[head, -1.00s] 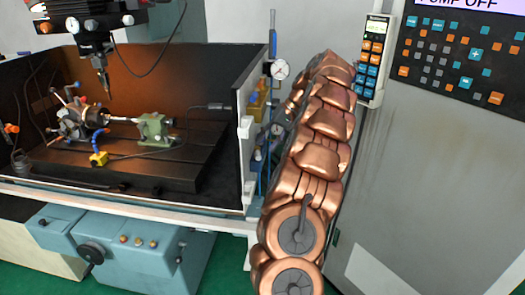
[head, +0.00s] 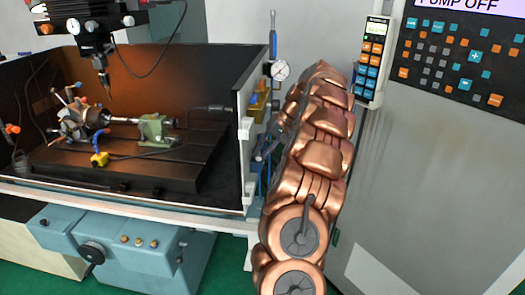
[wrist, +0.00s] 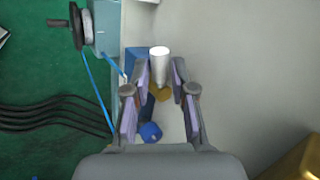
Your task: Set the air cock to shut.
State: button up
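My gripper (wrist: 160,80) is open in the wrist view, its two padded fingers spread apart. A white cylinder (wrist: 159,58) shows between the far ends of the fingers, with a brass-coloured piece (wrist: 163,95) below it. A dark part with a blue round end (wrist: 151,131) also shows between the fingers. I cannot tell which of these belongs to the air cock, or whether a finger touches any of them. In the head view, my copper-coloured arm hides most of the fittings beside the enclosure wall; only a dark bit of the gripper shows at its left.
A dial gauge (head: 280,70) and a brass-coloured fitting (head: 258,106) are on the enclosure's right side. A keypad pendant (head: 372,60) and a grey cabinet (head: 440,170) stand right of my arm. The chuck (head: 80,122) is inside the enclosure. Dark hoses (wrist: 50,115) cross the green floor.

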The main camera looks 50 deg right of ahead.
grip_shut()
jog(key=shift+a+m, duration=0.1)
jog(key=shift+m, duration=0.2)
jog(key=shift+a+m+t+h+b, duration=0.2)
jog(key=shift+m+t+h+b, duration=0.1)
jog(key=shift+m+b, duration=0.15)
jog(key=shift+w+a+m+t+h, duration=0.2)
jog(key=shift+m+t+h, duration=0.15)
jog(key=shift+m, duration=0.5)
jog(key=shift+o, duration=2.4)
grip_release()
